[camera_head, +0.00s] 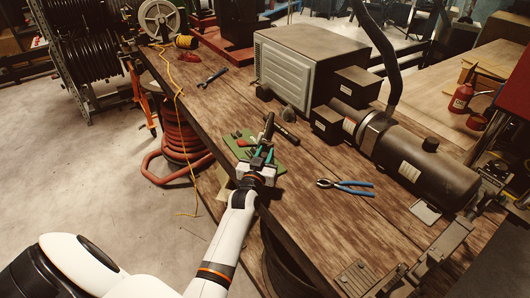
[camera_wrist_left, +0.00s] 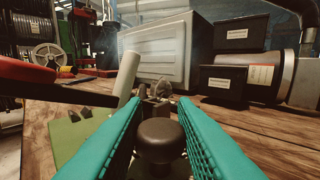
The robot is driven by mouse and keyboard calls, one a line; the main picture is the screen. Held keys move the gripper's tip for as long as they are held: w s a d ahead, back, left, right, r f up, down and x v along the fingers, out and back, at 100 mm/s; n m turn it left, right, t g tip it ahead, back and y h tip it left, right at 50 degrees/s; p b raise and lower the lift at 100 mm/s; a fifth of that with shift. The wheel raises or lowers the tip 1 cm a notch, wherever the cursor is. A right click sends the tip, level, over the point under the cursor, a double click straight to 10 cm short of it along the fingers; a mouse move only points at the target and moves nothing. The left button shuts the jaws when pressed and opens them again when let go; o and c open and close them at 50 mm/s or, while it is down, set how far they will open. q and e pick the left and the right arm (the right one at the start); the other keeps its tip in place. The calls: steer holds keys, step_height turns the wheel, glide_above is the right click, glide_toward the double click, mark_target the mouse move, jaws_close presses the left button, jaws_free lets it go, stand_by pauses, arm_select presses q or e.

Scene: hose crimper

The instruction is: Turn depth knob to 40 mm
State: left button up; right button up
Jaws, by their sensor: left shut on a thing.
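The depth knob (camera_wrist_left: 161,138) is a dark, round-topped knob in the lower middle of the left wrist view. My left gripper (camera_head: 262,157) reaches in over the front edge of the workbench. Its two teal fingers stand on either side of the knob in the left wrist view (camera_wrist_left: 160,135) and are shut on it. The dark body of the tool is mostly hidden behind the knob and fingers. A green mat (camera_head: 235,143) lies under the tool. The knob is too small to make out in the head view, and no depth scale is readable. My right gripper is not in view.
A grey ribbed box (camera_head: 290,75) and smaller dark boxes (camera_head: 356,86) stand behind the tool. A dark cylinder (camera_head: 430,170) lies to the right. A red bar (camera_wrist_left: 40,74) shows in the left wrist view.

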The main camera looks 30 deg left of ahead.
arm_select(q)
steer(key=shift+r+y, duration=0.1)
steer(key=shift+y, duration=0.2)
steer(key=o, duration=0.7)
steer(key=shift+s, duration=0.1)
steer(key=p+v, duration=0.6)
steer(key=v, duration=0.6)
steer(key=shift+r, duration=0.15)
